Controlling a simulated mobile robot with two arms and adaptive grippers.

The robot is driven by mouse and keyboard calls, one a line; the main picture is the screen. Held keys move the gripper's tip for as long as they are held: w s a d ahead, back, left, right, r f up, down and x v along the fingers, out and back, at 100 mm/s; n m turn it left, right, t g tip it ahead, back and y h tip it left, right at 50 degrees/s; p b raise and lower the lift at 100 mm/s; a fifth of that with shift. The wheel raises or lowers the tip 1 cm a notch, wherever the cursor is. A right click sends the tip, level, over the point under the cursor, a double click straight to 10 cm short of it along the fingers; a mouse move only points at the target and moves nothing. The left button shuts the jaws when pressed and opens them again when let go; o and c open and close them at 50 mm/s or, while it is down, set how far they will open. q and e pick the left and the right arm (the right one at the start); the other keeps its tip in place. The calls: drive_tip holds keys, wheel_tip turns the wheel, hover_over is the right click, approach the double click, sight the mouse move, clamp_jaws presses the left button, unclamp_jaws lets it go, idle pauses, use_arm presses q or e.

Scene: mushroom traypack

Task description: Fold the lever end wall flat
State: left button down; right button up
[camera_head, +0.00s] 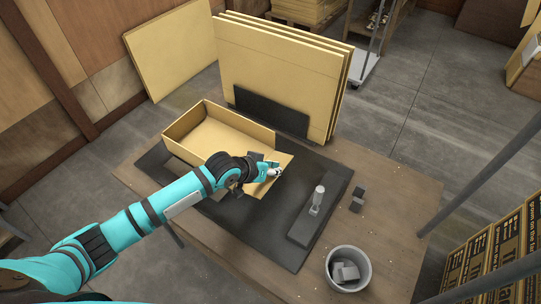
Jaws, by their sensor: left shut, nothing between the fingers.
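A tan cardboard tray (180,150) sits on a dark mat (335,172) on the wooden table. Its far wall and left end wall stand up. At the end toward the lever, the end wall (283,160) looks laid outward and low; its exact angle is unclear, as my gripper covers part of it. My left gripper (277,171) is shut and empty, over or against this end wall; contact cannot be told. My arm hides much of the tray's near side. The lever (319,198) stands upright on a dark block (305,228), right of the tray. My right gripper is not in view.
Large tan boards (275,65) stand upright behind the tray with a dark plate (270,112) before them. A grey bucket (348,254) with grey blocks stands at the table's near right. A small dark piece (358,198) lies beside the mat. The table's right side is mostly clear.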

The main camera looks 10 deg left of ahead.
use_arm(q)
drive_tip(key=shift+s+d+f+p, duration=0.15)
drive_tip(key=shift+f+p, duration=0.15)
drive_tip(key=shift+f, duration=0.45)
drive_tip(key=shift+d+f, duration=0.1)
drive_tip(key=shift+d, duration=0.05)
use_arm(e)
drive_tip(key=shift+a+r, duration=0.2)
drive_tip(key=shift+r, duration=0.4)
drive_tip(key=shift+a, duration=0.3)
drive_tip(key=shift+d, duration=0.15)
